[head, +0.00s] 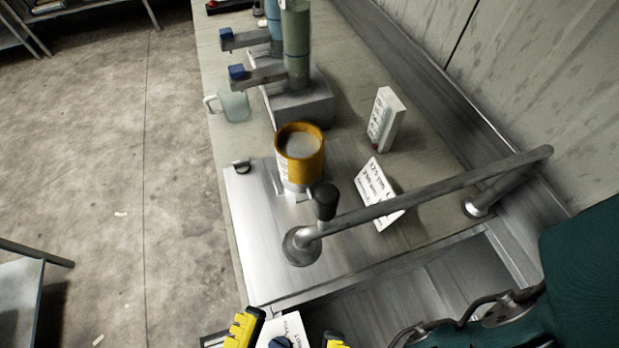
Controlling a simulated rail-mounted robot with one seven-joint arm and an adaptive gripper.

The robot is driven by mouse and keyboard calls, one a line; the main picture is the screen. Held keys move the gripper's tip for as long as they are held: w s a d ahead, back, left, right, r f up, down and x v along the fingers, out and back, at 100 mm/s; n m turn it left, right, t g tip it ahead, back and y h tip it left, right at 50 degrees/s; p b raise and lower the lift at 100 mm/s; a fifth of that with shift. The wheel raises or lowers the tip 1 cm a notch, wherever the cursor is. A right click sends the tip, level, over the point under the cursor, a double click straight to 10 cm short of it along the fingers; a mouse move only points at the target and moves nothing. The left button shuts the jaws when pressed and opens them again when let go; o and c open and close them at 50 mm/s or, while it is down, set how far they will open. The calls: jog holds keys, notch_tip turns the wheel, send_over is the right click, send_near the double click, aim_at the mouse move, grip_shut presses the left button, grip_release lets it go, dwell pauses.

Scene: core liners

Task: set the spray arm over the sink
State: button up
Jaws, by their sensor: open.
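The spray arm (430,190) is a grey metal pipe with a black knob (326,201) near its left end. Its right end bends down to a round foot (478,207) by the wall. The left end has a round metal head (301,246) that shows over the steel drainboard (248,215). The sink (440,275) is the steel basin at lower right, partly cut off and covered by my arm. My gripper (288,337) shows two yellow fingertips at the bottom edge, spread apart, below and left of the knob and not touching it.
An orange-and-white container (302,160) stands on the drainboard close behind the knob. A printed card (379,194) and a white box (386,119) stand to its right. A glass jug (234,106) and green column (296,45) are farther back. A paper with a blue knob shows between my fingertips.

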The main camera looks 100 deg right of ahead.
aim_at(323, 210)
jog(key=p+x, duration=0.2)
jog(key=x, duration=1.1)
jog(key=shift+d, duration=0.1)
grip_shut()
